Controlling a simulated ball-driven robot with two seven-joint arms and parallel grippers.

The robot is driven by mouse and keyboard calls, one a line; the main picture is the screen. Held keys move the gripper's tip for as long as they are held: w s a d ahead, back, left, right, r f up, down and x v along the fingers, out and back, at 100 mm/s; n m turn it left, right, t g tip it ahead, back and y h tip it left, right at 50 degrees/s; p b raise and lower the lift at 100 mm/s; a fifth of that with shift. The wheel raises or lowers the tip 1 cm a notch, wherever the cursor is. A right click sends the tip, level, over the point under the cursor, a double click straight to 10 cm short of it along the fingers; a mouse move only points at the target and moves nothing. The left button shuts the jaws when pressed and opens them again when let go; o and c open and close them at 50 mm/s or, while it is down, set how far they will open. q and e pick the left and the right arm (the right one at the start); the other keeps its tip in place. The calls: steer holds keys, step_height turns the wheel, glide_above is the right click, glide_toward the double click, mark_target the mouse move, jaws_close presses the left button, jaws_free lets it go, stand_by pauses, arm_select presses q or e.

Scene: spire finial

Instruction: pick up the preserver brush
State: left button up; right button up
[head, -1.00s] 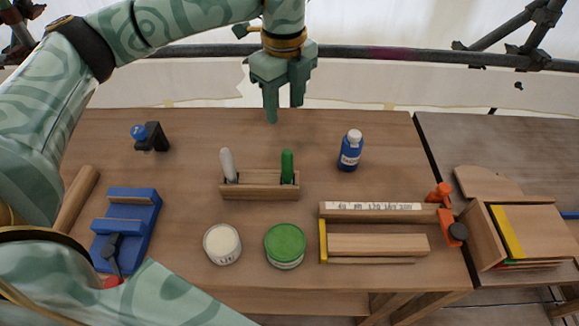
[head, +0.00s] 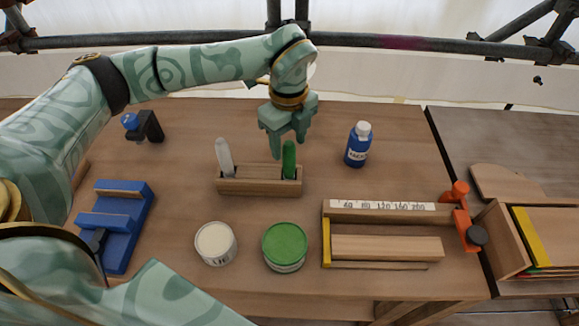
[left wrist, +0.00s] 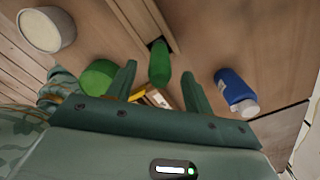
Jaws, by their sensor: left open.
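A wooden holder (head: 245,187) on the bench carries two upright handles, a grey-white one (head: 224,158) at its left and a green one (head: 289,160) at its right. The green handle matches the green-lidded tin, and I take it as the preserver brush; its lower end is hidden in the holder. My left gripper (head: 289,146) is open, pointing down, just above and around the top of the green handle. In the left wrist view the green handle (left wrist: 160,62) shows between the two open fingers, apart from both. My right gripper is not in view.
A blue bottle (head: 358,145) stands right of the holder. A white tin (head: 215,243) and a green-lidded tin (head: 285,247) stand in front. Bench behind the holder is mostly clear.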

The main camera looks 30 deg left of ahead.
mark_target(289, 155)
arm_select(q)
step_height(289, 155, down, 5)
steer(key=shift+r+b, duration=0.1)
steer(key=shift+b, duration=0.45)
steer(key=shift+r, duration=0.15)
steer(key=shift+c, duration=0.6)
steer(key=c, duration=1)
steer(key=shift+o, duration=0.2)
